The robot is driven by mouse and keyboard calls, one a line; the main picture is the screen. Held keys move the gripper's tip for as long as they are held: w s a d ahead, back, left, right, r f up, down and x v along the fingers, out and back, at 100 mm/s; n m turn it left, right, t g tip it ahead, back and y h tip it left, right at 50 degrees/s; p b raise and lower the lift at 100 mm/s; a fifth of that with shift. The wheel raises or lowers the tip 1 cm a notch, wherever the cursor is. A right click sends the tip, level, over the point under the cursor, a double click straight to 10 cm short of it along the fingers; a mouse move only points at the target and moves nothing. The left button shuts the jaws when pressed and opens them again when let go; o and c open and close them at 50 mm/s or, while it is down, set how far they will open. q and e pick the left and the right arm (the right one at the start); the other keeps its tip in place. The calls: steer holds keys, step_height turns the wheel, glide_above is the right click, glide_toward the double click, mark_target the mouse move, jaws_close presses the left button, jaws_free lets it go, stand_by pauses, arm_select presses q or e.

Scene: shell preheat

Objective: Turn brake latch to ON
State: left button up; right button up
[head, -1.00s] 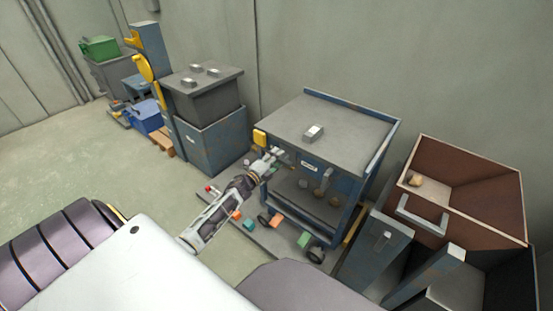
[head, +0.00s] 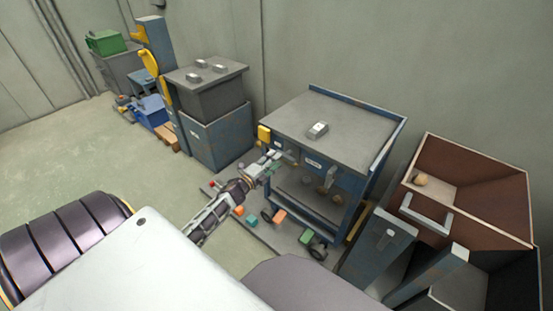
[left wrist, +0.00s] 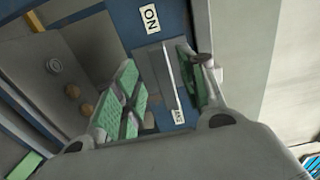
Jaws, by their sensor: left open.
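The blue cart (head: 335,125) with a grey top stands against the wall, its front facing me. My left gripper (head: 274,160) is at the left part of the cart's front. In the left wrist view the green-padded fingers of my left gripper (left wrist: 162,88) are open, one on each side of a grey bar-like latch (left wrist: 153,68) on the blue panel. I cannot tell whether the pads touch it. An ON label (left wrist: 150,18) is above the latch, and a second, hardly readable label (left wrist: 178,116) is below it. My right gripper is not in view.
Round knobs (left wrist: 72,90) sit in a grey recess beside the panel. Colored blocks (head: 280,216) lie on a low board below the cart. An open brown bin (head: 470,180) stands right of the cart, and a blue-grey cabinet (head: 218,135) left. The floor at left is clear.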

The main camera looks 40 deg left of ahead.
arm_select(q)
steer(key=s, duration=0.6)
steer(key=shift+s+a, duration=0.3)
steer(key=shift+s, duration=0.1)
stand_by(0.4)
